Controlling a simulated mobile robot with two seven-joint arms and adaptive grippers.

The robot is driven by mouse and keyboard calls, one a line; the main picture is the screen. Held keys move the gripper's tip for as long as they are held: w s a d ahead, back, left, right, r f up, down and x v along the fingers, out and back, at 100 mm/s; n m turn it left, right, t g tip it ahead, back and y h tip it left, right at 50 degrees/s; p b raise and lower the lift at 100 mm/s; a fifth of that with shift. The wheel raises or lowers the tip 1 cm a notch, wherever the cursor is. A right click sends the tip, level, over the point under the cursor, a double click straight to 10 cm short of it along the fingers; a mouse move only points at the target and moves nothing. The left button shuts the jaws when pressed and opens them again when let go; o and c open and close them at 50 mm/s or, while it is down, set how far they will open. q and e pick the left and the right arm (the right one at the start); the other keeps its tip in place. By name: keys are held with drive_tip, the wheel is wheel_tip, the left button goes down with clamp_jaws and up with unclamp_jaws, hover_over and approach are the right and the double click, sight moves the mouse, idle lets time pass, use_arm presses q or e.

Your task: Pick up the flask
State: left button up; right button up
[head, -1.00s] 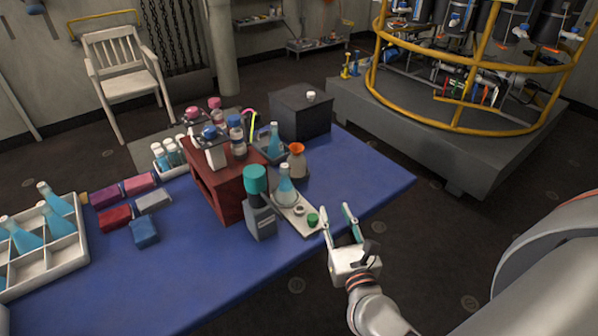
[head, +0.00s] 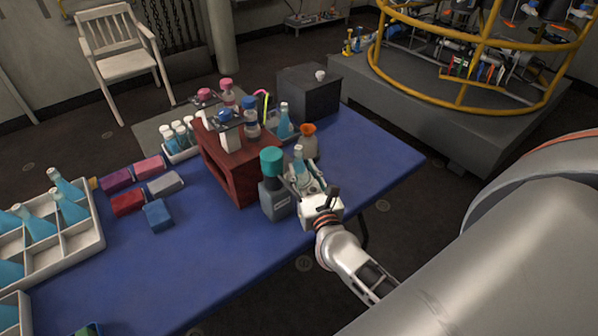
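A conical flask (head: 300,168) with blue liquid and a pale neck stands upright near the right part of the blue table, on a small light tray mostly hidden by my gripper. My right gripper (head: 303,177) has reached in from the front right, with its fingers apart at either side of the flask's lower body. I cannot tell whether they touch it. My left gripper is not in view.
A dark grey bottle with a teal cap (head: 274,190) stands close left of my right gripper. Behind it is a red rack (head: 240,178) with bottles. An orange-topped flask (head: 309,146) stands just behind. A divided crate (head: 88,240) holds more blue flasks at left. The table's front middle is clear.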

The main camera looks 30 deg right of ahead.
sight(300, 162)
drive_tip(key=x, duration=0.4)
drive_tip(key=shift+w+d+r, duration=0.1)
drive_tip(key=shift+w+d, duration=0.05)
drive_tip(key=shift+w, duration=0.1)
clamp_jaws()
drive_tip(key=shift+r, duration=0.15)
